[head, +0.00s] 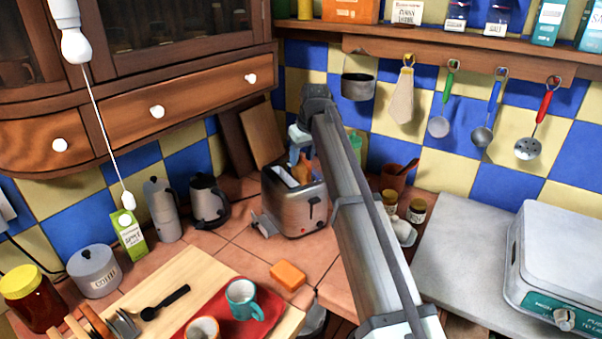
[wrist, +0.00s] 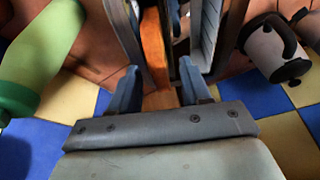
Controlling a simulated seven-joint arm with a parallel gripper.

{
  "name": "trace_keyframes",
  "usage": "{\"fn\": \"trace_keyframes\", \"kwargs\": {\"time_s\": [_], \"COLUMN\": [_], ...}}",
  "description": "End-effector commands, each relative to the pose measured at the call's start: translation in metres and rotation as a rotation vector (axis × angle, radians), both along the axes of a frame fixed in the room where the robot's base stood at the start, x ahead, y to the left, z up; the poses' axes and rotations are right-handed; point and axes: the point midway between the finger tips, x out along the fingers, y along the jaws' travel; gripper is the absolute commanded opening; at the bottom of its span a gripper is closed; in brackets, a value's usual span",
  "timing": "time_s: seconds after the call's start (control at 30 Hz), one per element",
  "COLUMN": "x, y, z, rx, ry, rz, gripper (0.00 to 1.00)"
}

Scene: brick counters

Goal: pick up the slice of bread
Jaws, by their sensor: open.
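The slice of bread (wrist: 155,45) is a brown-orange slab seen nearly edge-on in the wrist view, in the toaster (wrist: 206,35). In the head view an orange-brown piece of it (head: 303,171) shows at the top of the silver toaster (head: 296,208), partly hidden by my gripper. My gripper (head: 301,153) is above the toaster, pointing down. In the wrist view its two blue fingers (wrist: 160,68) are apart, one on each side of the bread's line. I cannot tell whether they touch it.
A green bottle (wrist: 42,55) and a dark-handled pot or kettle (wrist: 272,52) flank the toaster in the wrist view. A kettle (head: 209,203) stands left of it. An orange block (head: 288,275), a red tray (head: 262,325) and a cutting board (head: 205,265) lie in front.

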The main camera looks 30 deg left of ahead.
Motion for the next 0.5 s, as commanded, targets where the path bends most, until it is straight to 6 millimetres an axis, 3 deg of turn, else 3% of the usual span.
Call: {"fn": "trace_keyframes", "kwargs": {"time_s": [0.13,0.37,0.5], "x": [0.0024,0.0028,0.0027], "y": [0.0045,0.005,0.005], "z": [-0.0151,-0.0161,-0.016], "rx": [-0.001,0.0,0.0], "ry": [0.0,0.0,0.0], "rz": [0.0,0.0,0.0], "gripper": [0.47,0.47,0.35]}}
